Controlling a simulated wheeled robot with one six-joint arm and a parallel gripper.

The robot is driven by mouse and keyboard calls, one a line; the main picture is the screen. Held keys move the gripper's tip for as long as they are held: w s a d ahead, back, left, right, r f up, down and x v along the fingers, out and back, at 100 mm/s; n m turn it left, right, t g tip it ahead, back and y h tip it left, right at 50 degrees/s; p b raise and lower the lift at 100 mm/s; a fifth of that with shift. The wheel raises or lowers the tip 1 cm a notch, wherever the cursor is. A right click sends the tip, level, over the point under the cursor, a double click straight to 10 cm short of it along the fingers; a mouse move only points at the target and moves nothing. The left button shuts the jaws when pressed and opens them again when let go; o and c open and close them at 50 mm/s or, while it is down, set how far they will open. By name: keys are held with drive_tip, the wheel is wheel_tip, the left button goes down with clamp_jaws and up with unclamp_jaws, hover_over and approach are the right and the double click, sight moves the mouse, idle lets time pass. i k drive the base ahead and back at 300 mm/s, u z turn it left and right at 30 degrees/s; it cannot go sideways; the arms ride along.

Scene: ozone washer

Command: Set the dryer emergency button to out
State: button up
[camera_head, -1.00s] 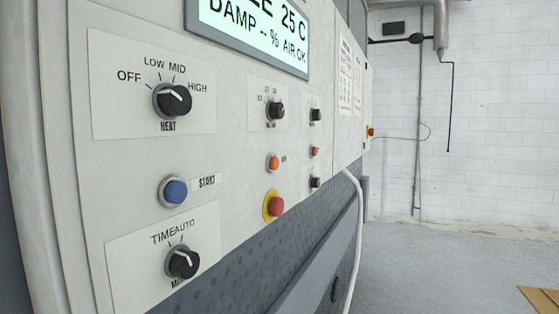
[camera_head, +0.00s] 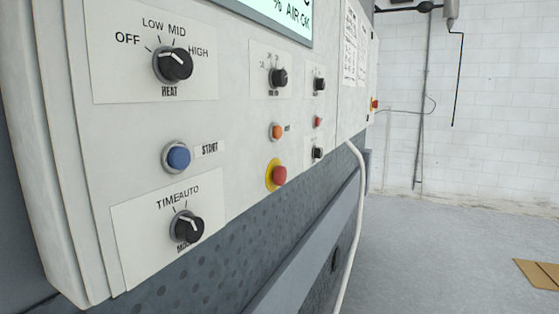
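The dryer control panel (camera_head: 235,195) fills the left and middle of the head view, seen at a slant. On its lower edge is a red mushroom-shaped emergency button (camera_head: 280,175) on a yellow round base (camera_head: 270,172). From this angle I cannot tell whether it is pressed in or out. My gripper is not in view.
Close to the button are an orange button (camera_head: 277,131), a blue START button (camera_head: 178,156), a HEAT knob (camera_head: 174,64) and a mode knob (camera_head: 187,228). A white hose (camera_head: 358,210) hangs right of the panel. The floor (camera_head: 430,240) at right is clear except for cardboard (camera_head: 540,273).

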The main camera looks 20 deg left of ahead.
sight(280, 176)
drive_tip(key=z, duration=1.65)
drive_tip(key=i, duration=0.8)
drive_tip(key=u, duration=3.5)
